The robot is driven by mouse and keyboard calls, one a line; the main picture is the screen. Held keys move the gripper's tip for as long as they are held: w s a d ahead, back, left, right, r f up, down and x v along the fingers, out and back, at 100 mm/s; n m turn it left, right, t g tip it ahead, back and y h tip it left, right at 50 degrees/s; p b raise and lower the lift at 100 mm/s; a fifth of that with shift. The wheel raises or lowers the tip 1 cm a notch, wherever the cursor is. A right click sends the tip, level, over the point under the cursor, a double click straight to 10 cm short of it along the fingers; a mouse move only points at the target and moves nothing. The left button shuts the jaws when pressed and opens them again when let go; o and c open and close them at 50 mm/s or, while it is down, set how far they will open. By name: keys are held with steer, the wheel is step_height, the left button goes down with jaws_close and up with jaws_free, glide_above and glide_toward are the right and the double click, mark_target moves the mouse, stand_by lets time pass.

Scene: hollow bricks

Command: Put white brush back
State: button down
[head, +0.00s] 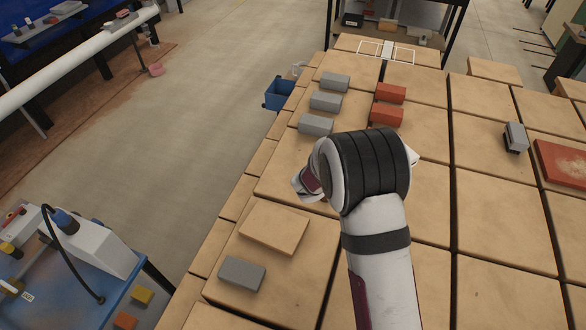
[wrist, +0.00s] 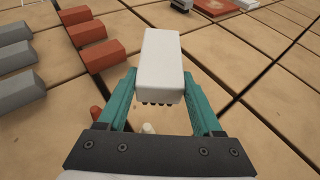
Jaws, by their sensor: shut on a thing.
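The white brush (wrist: 162,60) is a white block with dark bristles below its near end. My gripper (wrist: 160,82) has its teal fingers on either side of the brush and is shut on it. The brush is held above the tiled wooden table top (wrist: 250,125). In the head view my own arm hides the gripper and most or all of the brush. A small white edge (head: 414,158) shows right of the wrist there, but I cannot tell what it is.
Grey bricks (head: 325,101) and red bricks (head: 387,115) stand beyond my arm. A wooden board (head: 274,228) and a grey brick (head: 242,274) lie at the near left. A grey brush-like block (head: 516,138) is beside a red slab (head: 563,163).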

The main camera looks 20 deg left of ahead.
steer(key=a+f+n+t+y, duration=0.1)
steer(key=a+f+n+y, duration=0.1)
steer(key=a, duration=0.5)
steer(key=a+f+n+t+y, duration=0.1)
steer(key=a+f+n+y, duration=0.1)
steer(key=a, duration=0.6)
steer(key=w+a+f+n+t+y, duration=0.1)
steer(key=a+f+n+y, duration=0.1)
steer(key=a, duration=0.6)
steer(key=shift+n+y, duration=0.9)
steer(key=shift+y, duration=0.3)
steer(key=shift+a+f, duration=0.2)
steer(key=shift+f, duration=0.9)
steer(key=shift+a+f, duration=0.2)
steer(key=shift+f, duration=0.9)
steer(key=shift+c, duration=0.2)
jaws_free()
steer(key=shift+f, duration=0.15)
